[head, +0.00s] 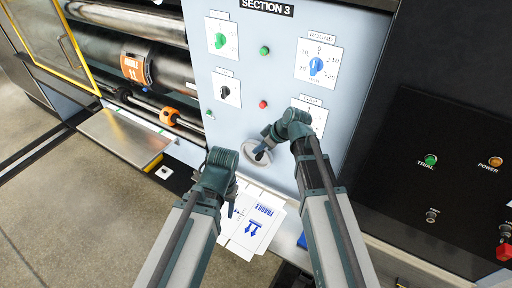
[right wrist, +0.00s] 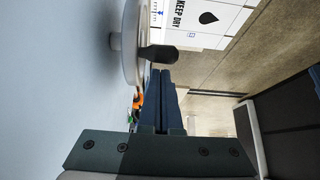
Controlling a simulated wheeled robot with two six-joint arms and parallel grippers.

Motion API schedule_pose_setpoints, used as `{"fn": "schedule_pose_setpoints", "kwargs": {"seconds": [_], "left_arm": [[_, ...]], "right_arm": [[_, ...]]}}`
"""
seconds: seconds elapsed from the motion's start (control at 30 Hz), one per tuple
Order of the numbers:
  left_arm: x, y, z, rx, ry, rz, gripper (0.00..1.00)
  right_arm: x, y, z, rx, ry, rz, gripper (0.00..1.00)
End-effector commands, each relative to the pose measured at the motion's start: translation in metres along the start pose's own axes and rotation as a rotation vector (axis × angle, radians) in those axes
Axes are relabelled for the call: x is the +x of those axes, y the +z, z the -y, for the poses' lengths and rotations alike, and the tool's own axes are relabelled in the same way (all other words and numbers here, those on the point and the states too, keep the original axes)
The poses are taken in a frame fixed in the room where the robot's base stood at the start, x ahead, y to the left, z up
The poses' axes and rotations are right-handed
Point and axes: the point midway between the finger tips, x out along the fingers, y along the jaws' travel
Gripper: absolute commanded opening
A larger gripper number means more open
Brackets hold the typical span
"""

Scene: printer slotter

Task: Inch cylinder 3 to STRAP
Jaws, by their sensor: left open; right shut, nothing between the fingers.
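The light blue panel (head: 285,25) is marked SECTION 3. A grey handwheel (head: 252,158) sits low on it, partly covered by my right gripper (head: 262,150). In the right wrist view the wheel (right wrist: 131,42) shows edge-on with its dark handle (right wrist: 158,53). My right gripper (right wrist: 161,72) is shut and empty, its fingertips close to the handle; I cannot tell whether they touch. My left gripper (head: 222,158) is open, left of the wheel and in front of the panel. An orange plate (head: 137,68) with dark lettering wraps a grey cylinder left of the panel; the lettering is unclear.
The panel also carries a green knob (head: 220,41), a blue knob (head: 316,66), a black knob (head: 225,92), a green button (head: 265,50) and a red button (head: 263,104). White printed sheets or boxes (head: 252,226) lie below. A dark panel (head: 440,110) stands at right.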

Motion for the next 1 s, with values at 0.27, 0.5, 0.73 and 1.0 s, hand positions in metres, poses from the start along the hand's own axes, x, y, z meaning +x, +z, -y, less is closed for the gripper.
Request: {"fn": "schedule_pose_setpoints", "kwargs": {"seconds": [0.27, 0.5, 0.73, 1.0], "left_arm": [[0.0, 0.0, 0.0, 0.0, 0.0, 0.0, 0.5], [0.008, 0.0, -0.001, 0.002, 0.0, 0.0, 0.5], [0.011, -0.001, -0.001, 0.003, 0.0, 0.0, 0.5], [0.015, -0.001, -0.001, 0.004, -0.001, 0.0, 0.5]], "right_arm": [[-0.001, 0.0, 0.0, 0.0, 0.0, -0.001, 0.0], [0.0, 0.005, 0.001, 0.0, -0.002, -0.038, 0.0], [0.0, 0.006, 0.0, 0.0, -0.003, -0.061, 0.0], [0.0, 0.008, -0.001, 0.0, -0.002, -0.089, 0.0]]}}
